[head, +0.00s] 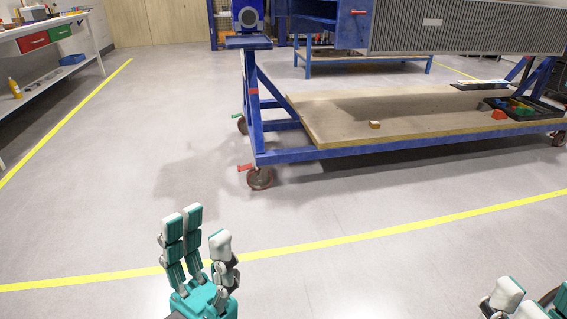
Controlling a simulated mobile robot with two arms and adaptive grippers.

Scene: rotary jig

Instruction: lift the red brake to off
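A red brake pedal (245,168) sticks out to the left from the near caster (260,178) of the blue wheeled frame (285,157). It looks roughly level, but its exact tilt is too small to tell. My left gripper (202,226) is at the lower middle-left, fingers up, open and empty. It is well short of the pedal and touches nothing. My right gripper (516,298) shows only in part at the bottom right corner. Its fingers are cut off by the picture edge, so its opening is unclear.
The frame's wooden shelf (400,130) carries a small wooden block (374,125) and a black tray (527,109) with coloured pieces. A workbench (40,30) stands at left. The grey floor is clear, crossed by yellow lines (330,242).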

